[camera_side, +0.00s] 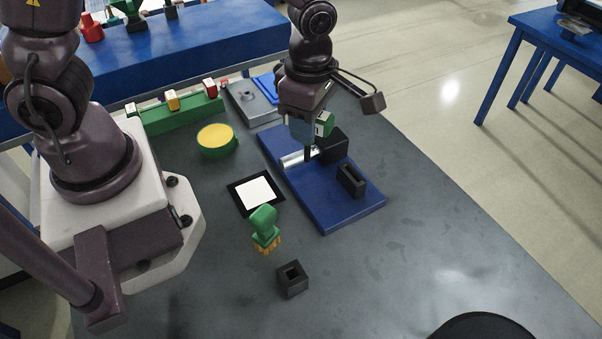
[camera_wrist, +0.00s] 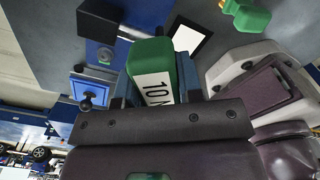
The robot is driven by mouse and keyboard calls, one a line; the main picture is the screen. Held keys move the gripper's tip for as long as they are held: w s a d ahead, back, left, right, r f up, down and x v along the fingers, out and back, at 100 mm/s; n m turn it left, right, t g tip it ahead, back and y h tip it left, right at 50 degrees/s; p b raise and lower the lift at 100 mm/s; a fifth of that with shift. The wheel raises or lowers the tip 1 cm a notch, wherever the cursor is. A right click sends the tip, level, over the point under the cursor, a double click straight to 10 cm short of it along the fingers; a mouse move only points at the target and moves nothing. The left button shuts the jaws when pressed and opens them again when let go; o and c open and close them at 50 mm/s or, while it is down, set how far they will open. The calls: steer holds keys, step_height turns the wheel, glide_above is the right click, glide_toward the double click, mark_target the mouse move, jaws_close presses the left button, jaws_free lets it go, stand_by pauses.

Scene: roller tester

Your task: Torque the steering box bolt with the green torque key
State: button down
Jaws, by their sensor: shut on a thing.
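My gripper (camera_side: 312,138) is shut on a green key (camera_side: 324,124) over the blue base plate (camera_side: 343,212). In the wrist view the green key (camera_wrist: 152,58) sits between the fingers, its white label reading "10" and part of an N. It is beside a black block (camera_side: 333,146) and a silver cylinder (camera_side: 293,160) on the plate; the key's lower end is hidden, so I cannot tell whether it touches anything. A black open holder (camera_side: 352,180) stands on the plate. I cannot make out the steering box bolt itself.
A second green piece with an orange toothed end (camera_side: 265,226) is near a black socket block (camera_side: 292,279). A white black-edged card (camera_side: 259,191), yellow-topped green bowl (camera_side: 217,138), green rack (camera_side: 180,115) and grey case (camera_side: 252,104) lie left. The front right table is largely clear.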

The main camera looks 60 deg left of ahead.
steer(key=w+a+r+n, duration=0.1)
steer(key=a+n, duration=0.7)
steer(key=a, duration=2.3)
steer(key=shift+r, duration=0.4)
steer(key=shift+f, duration=2.9)
steer(key=shift+f, duration=0.45)
steer(key=shift+f, duration=0.65)
